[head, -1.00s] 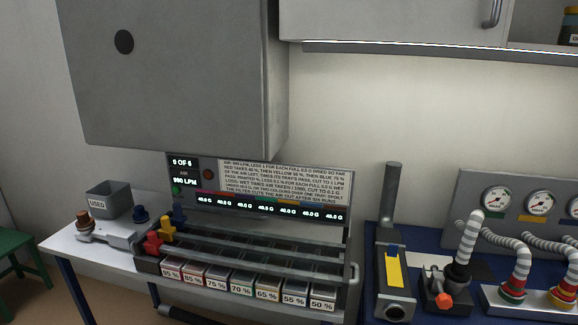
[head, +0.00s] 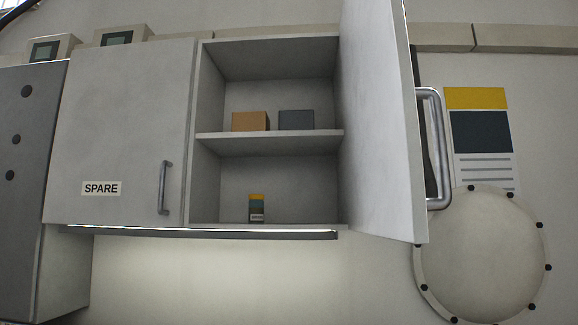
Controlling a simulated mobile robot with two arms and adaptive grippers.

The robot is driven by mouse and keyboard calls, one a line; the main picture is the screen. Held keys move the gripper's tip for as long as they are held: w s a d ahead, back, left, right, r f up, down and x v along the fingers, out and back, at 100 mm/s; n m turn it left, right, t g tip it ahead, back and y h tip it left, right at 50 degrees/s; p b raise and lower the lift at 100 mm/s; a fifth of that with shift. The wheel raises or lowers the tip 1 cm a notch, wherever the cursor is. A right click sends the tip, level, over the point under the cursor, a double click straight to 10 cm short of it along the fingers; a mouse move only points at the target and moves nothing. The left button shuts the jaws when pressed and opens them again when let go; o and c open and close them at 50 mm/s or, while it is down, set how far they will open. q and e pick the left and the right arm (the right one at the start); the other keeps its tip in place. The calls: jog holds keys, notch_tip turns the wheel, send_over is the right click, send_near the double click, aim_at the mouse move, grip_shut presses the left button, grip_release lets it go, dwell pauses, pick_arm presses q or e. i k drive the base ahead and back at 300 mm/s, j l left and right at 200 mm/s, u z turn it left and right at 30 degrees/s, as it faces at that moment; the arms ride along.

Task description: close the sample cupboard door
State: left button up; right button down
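A light grey wall cupboard is in the head view, its right compartment (head: 270,63) uncovered. Its door (head: 375,120) stands wide open, hinged on the compartment's right side and swung out towards me. A metal bar handle (head: 438,150) is on the door's right-hand side in the picture. Inside, an orange-brown box (head: 250,121) and a dark grey box (head: 296,120) sit on the middle shelf, and a small jar with a yellow top (head: 257,208) stands on the bottom. Neither of my grippers shows in this view.
The cupboard's left door (head: 120,130), labelled SPARE, is shut and has its own handle (head: 165,188). A light strip (head: 205,232) runs under the cupboard. A round bolted cover (head: 482,255) and a poster (head: 480,135) are on the wall at right. A grey cabinet (head: 30,150) is at far left.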

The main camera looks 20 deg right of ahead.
aim_at(387, 199)
jog(key=k+l, duration=0.15)
jog(key=l, duration=0.2)
jog(key=k+l+z, duration=0.1)
jog(key=l, duration=0.25)
jog(key=k+l, duration=0.15)
jog(key=l, duration=0.2)
jog(key=k+l+z, duration=0.1)
jog(key=l, duration=0.3)
